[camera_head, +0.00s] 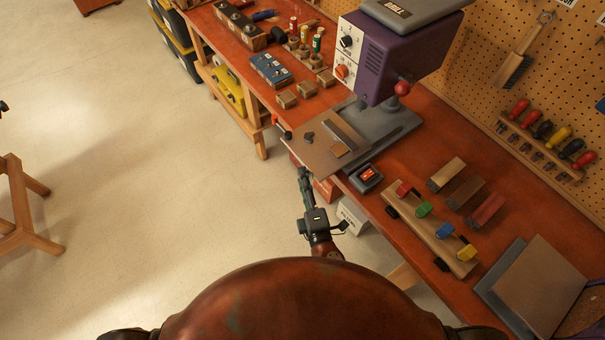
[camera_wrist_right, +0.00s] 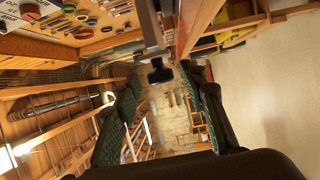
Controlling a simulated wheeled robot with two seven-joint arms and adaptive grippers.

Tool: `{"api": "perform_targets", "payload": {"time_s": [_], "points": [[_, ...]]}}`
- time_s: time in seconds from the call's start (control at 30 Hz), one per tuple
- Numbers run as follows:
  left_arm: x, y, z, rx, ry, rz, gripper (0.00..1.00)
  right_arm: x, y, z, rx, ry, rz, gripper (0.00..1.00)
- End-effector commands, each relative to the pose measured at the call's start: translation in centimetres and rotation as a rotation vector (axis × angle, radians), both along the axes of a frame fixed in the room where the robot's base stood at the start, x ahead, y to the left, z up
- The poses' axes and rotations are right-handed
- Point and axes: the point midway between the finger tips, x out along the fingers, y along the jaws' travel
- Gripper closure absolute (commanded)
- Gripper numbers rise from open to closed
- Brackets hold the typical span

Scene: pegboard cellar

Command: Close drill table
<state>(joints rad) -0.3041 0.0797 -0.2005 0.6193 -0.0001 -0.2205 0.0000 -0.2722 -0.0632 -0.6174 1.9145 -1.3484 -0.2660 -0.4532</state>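The drill press (camera_head: 400,50) has a purple head and a grey base on the red-brown bench. Its drill table is a brown plate (camera_head: 310,152) that sticks out past the bench's front edge, with a metal fence (camera_head: 345,135) and a dark knob on top. A dark lever with an orange end (camera_head: 281,127) is at its left corner. My right gripper (camera_head: 304,175) is just off the plate's front edge, over the floor. In the right wrist view its two fingers (camera_wrist_right: 162,105) are spread and empty. A bar with a black end (camera_wrist_right: 159,72) shows beyond and between them. My left gripper cannot be made out.
The floor left of the bench (camera_head: 150,190) is clear, with a wooden trestle (camera_head: 22,205) farther left.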

Motion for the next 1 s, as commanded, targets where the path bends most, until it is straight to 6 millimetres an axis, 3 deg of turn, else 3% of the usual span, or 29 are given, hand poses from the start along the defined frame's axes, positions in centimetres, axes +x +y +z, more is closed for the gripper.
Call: {"api": "perform_targets", "payload": {"time_s": [0.2,0.5,1.0], "points": [[0.0,0.1,0.3,0.001,0.001,0.000,1.00,1.9,0.4,0.0,0.002,0.001,-0.001,0.61],[0.5,0.1,0.3,0.000,-0.006,-0.001,1.00,2.0,0.4,-0.1,0.001,0.002,-0.001,0.62],[0.6,0.1,0.3,0.000,-0.008,-0.001,1.00,2.0,0.4,-0.1,0.001,0.002,-0.001,0.96]]}}
